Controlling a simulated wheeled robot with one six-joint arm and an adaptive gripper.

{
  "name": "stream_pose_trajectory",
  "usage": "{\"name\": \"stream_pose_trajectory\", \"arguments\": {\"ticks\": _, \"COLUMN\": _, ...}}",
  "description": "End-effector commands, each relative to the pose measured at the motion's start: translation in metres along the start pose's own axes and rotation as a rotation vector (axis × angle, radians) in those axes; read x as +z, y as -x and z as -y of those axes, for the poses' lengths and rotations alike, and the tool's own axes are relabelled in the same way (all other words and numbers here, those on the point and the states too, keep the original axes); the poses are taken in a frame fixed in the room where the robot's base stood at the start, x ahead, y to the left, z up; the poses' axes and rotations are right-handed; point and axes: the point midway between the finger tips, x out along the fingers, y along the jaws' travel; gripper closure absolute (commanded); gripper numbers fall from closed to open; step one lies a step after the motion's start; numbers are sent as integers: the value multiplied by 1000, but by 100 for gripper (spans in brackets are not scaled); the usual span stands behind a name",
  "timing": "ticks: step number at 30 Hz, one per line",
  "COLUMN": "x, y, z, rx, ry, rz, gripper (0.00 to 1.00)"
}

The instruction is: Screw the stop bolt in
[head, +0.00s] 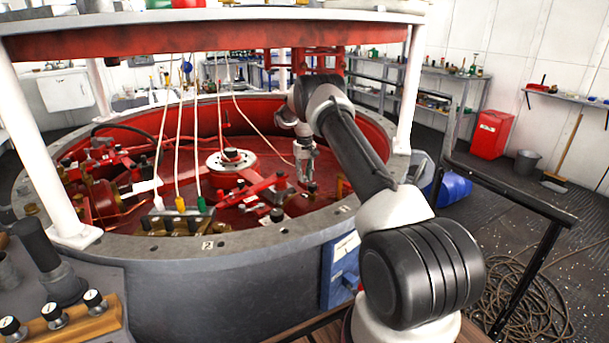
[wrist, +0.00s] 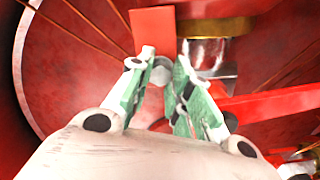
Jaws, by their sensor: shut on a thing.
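My gripper (head: 305,165) reaches down inside the red round tub, at the right of its middle. In the wrist view my gripper (wrist: 164,78) has its green-padded fingers closed on a small grey round piece, which looks like the stop bolt (wrist: 161,72). A red upright block (wrist: 153,30) stands just beyond the fingertips. Whether the bolt touches it or sits in a hole, I cannot tell. In the head view the bolt is too small to make out at the fingertips.
The tub's grey rim (head: 235,238) runs around the work area, with white posts holding a red-edged top plate above. Pale cords hang down left of my arm. A brass and silver cylinder (wrist: 210,55) and a red bar (wrist: 270,103) lie close right of the fingers.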

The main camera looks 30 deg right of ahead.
Motion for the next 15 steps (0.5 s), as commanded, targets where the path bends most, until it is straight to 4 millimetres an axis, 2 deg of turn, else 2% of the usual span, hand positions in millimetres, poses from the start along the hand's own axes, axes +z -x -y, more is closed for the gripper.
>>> {"name": "stream_pose_trajectory", "arguments": {"ticks": 15, "x": -1, "y": 2, "z": 0, "rx": 0, "ry": -73, "rz": -3, "gripper": 100}}
